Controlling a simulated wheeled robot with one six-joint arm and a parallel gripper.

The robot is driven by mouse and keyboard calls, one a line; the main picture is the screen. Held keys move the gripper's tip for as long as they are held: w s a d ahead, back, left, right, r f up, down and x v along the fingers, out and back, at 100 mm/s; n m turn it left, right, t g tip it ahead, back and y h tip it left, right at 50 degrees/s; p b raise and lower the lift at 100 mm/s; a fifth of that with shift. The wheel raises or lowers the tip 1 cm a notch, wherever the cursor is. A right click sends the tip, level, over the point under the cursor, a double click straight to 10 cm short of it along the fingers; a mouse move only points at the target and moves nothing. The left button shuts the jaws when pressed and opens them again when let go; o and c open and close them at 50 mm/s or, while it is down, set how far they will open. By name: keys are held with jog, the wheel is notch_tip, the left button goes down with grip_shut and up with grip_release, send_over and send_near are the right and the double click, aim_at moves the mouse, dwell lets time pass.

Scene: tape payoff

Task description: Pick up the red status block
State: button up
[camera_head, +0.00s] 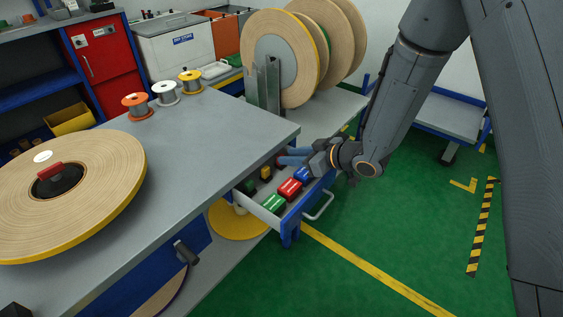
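A red block (290,188) lies in the open drawer (249,205) under the table's right end, between a green block (274,203) and a blue block (302,174). Another red block (50,171) sits on the hub of the large tape reel (105,165) on the table.
A second green block (250,187) and a yellow block (265,173) lie further back in the drawer. Several small spools (164,92) stand at the table's back edge. Large reels (285,60) stand upright behind. The green floor (400,235) at right is clear.

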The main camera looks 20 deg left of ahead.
jog(key=x, duration=0.5)
jog(key=shift+f, duration=0.2)
grip_shut()
